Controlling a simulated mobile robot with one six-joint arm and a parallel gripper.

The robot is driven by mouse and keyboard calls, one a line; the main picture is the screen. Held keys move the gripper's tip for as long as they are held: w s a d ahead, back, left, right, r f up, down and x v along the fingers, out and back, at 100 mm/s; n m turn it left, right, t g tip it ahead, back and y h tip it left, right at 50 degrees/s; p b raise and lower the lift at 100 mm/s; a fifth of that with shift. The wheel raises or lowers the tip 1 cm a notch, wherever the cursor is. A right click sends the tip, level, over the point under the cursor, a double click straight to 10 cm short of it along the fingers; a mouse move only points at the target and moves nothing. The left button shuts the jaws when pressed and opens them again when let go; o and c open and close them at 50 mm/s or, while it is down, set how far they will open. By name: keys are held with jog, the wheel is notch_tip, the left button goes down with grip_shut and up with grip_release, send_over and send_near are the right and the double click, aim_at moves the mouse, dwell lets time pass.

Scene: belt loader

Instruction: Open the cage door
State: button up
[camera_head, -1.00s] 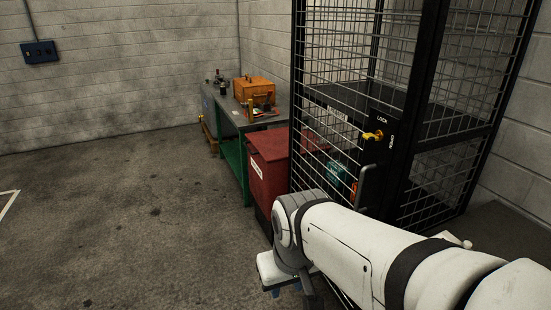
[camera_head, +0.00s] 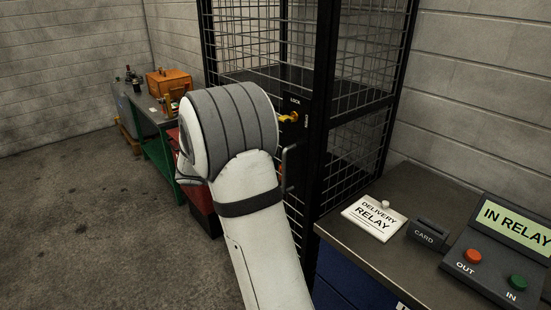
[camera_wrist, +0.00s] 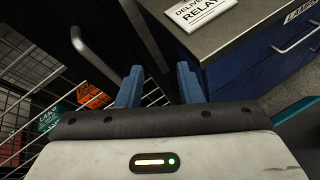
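The black mesh cage (camera_head: 322,110) stands right of centre in the head view. On its door frame is a yellow latch knob (camera_head: 288,118) beside a LOCK label. Below it a grey door handle (camera_head: 287,168) shows, partly behind my arm. In the wrist view a grey bar, seemingly the door handle (camera_wrist: 92,62), lies left of my gripper (camera_wrist: 159,72). My gripper's two blue fingers are apart with nothing visible between them. The bar is outside the fingers; I cannot tell its distance. The door looks closed, though my arm hides part of it. My gripper is hidden in the head view.
A counter (camera_head: 350,250) with blue drawers stands right of the cage, holding a delivery relay card (camera_head: 374,217), a card reader (camera_head: 428,233) and an IN RELAY panel (camera_head: 510,230). A red bin (camera_head: 200,203) and a green bench (camera_head: 155,150) are at left. Open floor lies at left.

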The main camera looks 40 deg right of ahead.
aim_at(284, 161)
jog(key=w+d+f+n+t+h, duration=0.15)
jog(key=w+d+n+h, duration=0.3)
jog(key=w, duration=0.45)
jog(key=shift+g, duration=0.25)
jog(key=d, duration=0.2)
jog(key=d+p, duration=0.1)
jog(key=d, duration=0.2)
jog(key=s+d, duration=0.1)
jog(key=d, duration=0.1)
jog(key=shift+d+f, duration=0.3)
jog(key=shift+d, duration=0.05)
jog(key=shift+c, duration=0.5)
grip_shut()
